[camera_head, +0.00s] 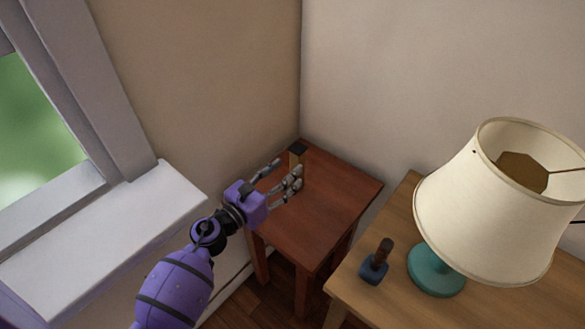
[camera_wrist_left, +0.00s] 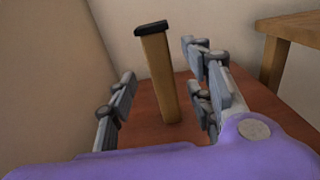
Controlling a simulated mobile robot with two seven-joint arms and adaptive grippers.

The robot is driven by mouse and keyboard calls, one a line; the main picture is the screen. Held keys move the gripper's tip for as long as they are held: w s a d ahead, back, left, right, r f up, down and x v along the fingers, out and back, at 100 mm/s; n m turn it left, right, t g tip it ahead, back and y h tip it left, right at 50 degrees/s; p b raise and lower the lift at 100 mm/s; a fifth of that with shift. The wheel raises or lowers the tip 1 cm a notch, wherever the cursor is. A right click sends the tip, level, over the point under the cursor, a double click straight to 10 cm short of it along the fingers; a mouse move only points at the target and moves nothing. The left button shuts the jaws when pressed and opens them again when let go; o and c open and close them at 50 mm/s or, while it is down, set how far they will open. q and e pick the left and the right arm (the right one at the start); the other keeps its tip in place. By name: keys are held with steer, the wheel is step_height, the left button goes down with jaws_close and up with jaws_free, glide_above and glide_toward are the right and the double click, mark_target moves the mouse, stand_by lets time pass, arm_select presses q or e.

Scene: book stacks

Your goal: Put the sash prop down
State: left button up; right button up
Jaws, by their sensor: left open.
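The sash prop (camera_wrist_left: 160,80) is a short wooden post with a dark cap. It stands upright on the small reddish-brown table, near the corner of the walls. In the head view the prop (camera_head: 298,156) shows just beyond my left gripper (camera_head: 280,174), which partly hides it. In the left wrist view my left gripper (camera_wrist_left: 165,98) is open, with fingers to either side of the prop and visible gaps between. The small table (camera_head: 335,195) carries the prop on its top. My right gripper is in neither view.
A window with a white sill (camera_head: 110,240) is at the left. A wooden table (camera_head: 400,225) at the right holds a lamp (camera_head: 490,205) with a cream shade and teal base, and a small blue object with a brown handle (camera_head: 376,262). The front of the small table is clear.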

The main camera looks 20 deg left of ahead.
mark_target(293, 162)
arm_select(q)
steer(key=x, duration=0.6)
steer(key=shift+s, duration=0.1)
jaws_close()
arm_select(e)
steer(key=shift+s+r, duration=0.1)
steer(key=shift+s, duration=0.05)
arm_select(q)
steer(key=shift+r+p, duration=0.5)
steer(key=shift+r, duration=0.15)
steer(key=s+d, duration=0.7)
steer(key=s, duration=0.4)
step_height(293, 162, up, 14)
steer(key=p, duration=1.2)
steer(key=shift+a, duration=0.2)
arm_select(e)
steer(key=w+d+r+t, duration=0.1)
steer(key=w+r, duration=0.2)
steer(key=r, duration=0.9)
